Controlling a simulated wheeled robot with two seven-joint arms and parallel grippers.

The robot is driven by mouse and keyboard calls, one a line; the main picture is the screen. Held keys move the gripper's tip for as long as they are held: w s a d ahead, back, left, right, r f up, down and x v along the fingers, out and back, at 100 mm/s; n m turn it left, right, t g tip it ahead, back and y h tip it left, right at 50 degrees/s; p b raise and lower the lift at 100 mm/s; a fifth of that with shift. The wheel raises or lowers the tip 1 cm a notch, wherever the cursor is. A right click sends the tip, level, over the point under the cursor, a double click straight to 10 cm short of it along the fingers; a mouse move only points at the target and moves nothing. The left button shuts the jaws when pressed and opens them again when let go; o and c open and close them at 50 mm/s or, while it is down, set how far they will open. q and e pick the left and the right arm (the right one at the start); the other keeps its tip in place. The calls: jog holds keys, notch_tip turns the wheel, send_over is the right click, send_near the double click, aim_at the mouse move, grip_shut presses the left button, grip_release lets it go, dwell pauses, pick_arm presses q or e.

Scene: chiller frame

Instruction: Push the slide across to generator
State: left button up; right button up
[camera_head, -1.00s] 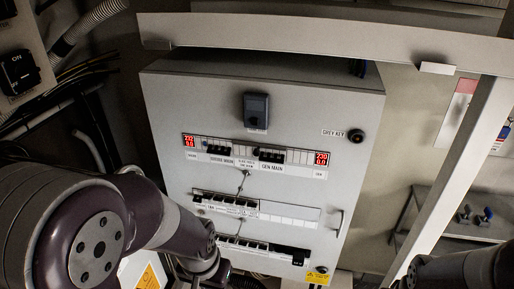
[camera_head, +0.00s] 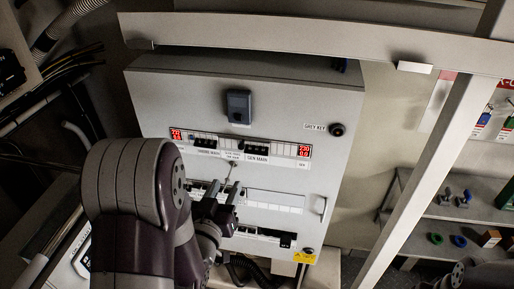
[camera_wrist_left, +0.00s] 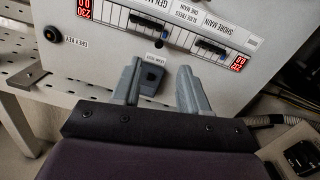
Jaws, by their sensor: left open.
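The slide shows as a small dark knob (camera_head: 233,166) between the SHORE MAIN breakers (camera_head: 206,143) and the GEN MAIN breakers (camera_head: 256,147) on the grey panel (camera_head: 170,95). In the left wrist view, turned about upside down, the knob (camera_wrist_left: 159,44) lies above the fingertips. My left gripper (camera_head: 225,187) is open and empty, just below the knob in the head view. Its two fingers (camera_wrist_left: 161,75) stand apart in the wrist view. I cannot tell whether a finger touches the panel. Part of my right arm shows at the lower right corner; its fingers cannot be seen.
A dark box (camera_head: 238,106) sticks out of the panel above the breakers. A GREY KEY switch (camera_head: 337,130) is at the upper right. Lower breaker rows are partly behind my left arm. A metal post (camera_head: 425,190) and shelves (camera_head: 470,210) stand at the right.

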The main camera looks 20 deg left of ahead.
aim_at(240, 148)
pick_arm(q)
jog(key=w+p, duration=0.1)
jog(key=w, duration=0.2)
jog(key=w+a+p, duration=0.1)
jog(key=w, duration=0.3)
jog(key=w+a+r+p, duration=0.1)
jog(key=w+p, duration=0.1)
jog(key=w, duration=0.2)
jog(key=shift+w+a, duration=0.15)
jog(key=shift+a, duration=0.1)
jog(key=shift+w+a, duration=0.15)
jog(key=shift+w, duration=0.35)
grip_shut()
jog(key=shift+f, duration=0.1)
